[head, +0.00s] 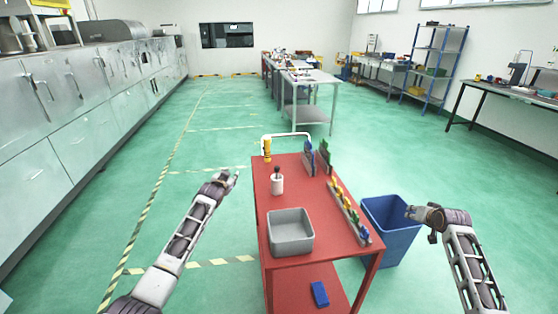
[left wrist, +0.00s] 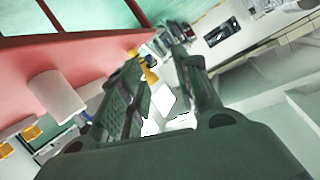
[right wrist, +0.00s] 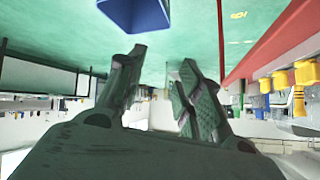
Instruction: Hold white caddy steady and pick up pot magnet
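The white caddy (head: 277,186) is a small white cup standing upright on the red cart's top, left of the middle. A dark item (head: 277,170) sticks up out of it; it may be the pot magnet, but it is too small to tell. The caddy also shows as a white cylinder in the left wrist view (left wrist: 55,97). My left gripper (head: 232,178) is open and empty, left of the cart and apart from the caddy; its parted fingers show in the left wrist view (left wrist: 160,62). My right gripper (head: 411,212) is open and empty, right of the cart near the blue bin.
The red cart (head: 262,215) carries a grey bin (head: 292,246), a yellow bottle (head: 267,150), upright panels (head: 316,158) and a rack of colored-handled tools (head: 348,213) along its right side. A blue bin (head: 391,232) stands right of it. A blue block (head: 320,293) lies on the lower shelf.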

